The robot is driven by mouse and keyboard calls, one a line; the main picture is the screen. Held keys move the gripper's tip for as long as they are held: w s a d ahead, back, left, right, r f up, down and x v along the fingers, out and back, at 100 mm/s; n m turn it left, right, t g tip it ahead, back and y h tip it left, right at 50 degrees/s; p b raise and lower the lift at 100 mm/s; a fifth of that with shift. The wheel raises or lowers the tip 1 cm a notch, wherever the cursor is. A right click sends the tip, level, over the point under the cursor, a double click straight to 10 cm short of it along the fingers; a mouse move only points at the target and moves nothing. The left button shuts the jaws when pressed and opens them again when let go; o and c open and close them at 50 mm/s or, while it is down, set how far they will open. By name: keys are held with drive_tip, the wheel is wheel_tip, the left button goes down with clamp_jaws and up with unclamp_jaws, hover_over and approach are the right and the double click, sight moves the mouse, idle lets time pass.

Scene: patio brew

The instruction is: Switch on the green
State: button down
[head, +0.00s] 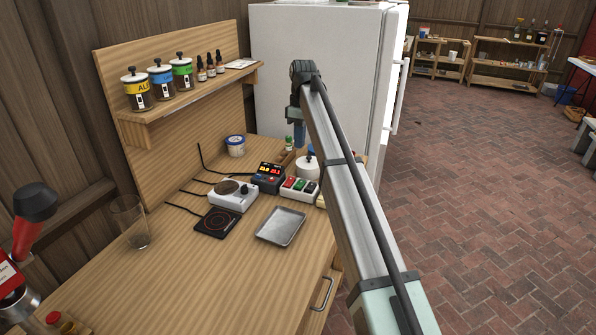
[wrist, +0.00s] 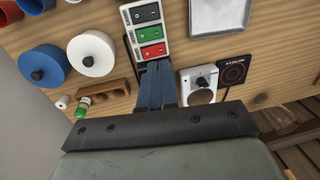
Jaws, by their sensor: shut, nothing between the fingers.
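A white switch box (head: 299,190) stands on the wooden bench, with a red, a green and a dark switch in a row. In the wrist view the green switch (wrist: 147,33) is in the middle, between the dark switch (wrist: 141,13) and the red switch (wrist: 153,51). Whether the green one is on or off is too small to tell. My gripper (wrist: 155,67) is shut and empty, its blue fingertips appearing just below the red switch's end of the box. In the head view my gripper (head: 299,146) points down above the back of the bench, behind the box.
A glass (head: 131,222) stands at left.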

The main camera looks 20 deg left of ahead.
sight(297, 186)
drive_tip(key=f, duration=0.4)
drive_tip(key=s+f, duration=0.1)
drive_tip(key=f, duration=0.8)
drive_tip(key=shift+s+f, duration=0.35)
drive_tip(key=shift+f, duration=0.05)
drive_tip(key=shift+s+f+t, duration=0.2)
drive_tip(key=shift+f+t, duration=0.05)
drive_tip(key=shift+t, duration=0.25)
drive_tip(key=shift+w, duration=0.15)
drive_tip(key=shift+w, duration=0.1)
drive_tip(key=shift+w+r, duration=0.3)
drive_tip(key=shift+w, duration=0.35)
